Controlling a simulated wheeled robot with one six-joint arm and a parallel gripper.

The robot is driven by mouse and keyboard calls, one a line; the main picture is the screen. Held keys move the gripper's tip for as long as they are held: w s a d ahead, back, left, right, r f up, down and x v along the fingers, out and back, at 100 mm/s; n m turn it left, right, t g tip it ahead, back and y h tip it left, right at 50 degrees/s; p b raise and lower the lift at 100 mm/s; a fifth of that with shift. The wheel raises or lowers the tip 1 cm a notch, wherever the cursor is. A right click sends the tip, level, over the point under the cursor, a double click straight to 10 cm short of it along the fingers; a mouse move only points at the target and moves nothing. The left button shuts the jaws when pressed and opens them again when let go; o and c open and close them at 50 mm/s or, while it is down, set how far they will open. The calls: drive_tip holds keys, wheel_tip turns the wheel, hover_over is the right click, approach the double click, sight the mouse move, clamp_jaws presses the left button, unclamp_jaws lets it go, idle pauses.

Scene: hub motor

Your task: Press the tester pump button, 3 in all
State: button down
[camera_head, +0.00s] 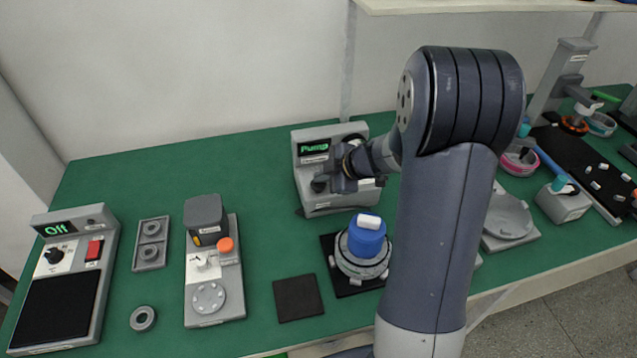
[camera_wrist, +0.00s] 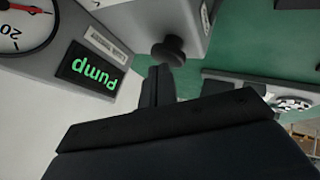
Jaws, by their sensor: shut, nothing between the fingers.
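The grey tester (camera_head: 303,167) stands near the back of the green table, its lit green display (camera_head: 314,148) reading "Pump". The display appears upside down in the wrist view (camera_wrist: 92,72). A round black button (camera_wrist: 169,50) sticks out of the tester's lower housing; it also shows in the head view (camera_head: 319,186). My gripper (camera_wrist: 160,72) is shut and empty, its fingertips right at the button. I cannot tell whether they touch it or whether it is pushed in. A dial gauge (camera_wrist: 20,28) with a red needle shows partly in the wrist view; my wrist largely covers it in the head view.
A blue-topped hub part (camera_head: 367,240) stands on a black pad just in front of the tester. A grey fixture with an orange button (camera_head: 225,245) and an "Off" unit (camera_head: 97,252) are to the left. A dark square pad (camera_head: 298,298) lies in front.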

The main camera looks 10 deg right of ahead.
sight(323, 185)
drive_tip(key=shift+f+b, duration=0.4)
drive_tip(key=shift+f, duration=0.4)
idle(0.4)
drive_tip(key=shift+r, duration=0.1)
drive_tip(key=shift+r+p, duration=1.35)
drive_tip(key=shift+p, duration=0.4)
wheel_tip(323, 185, up, 5)
drive_tip(key=p, duration=0.6)
idle(1.9)
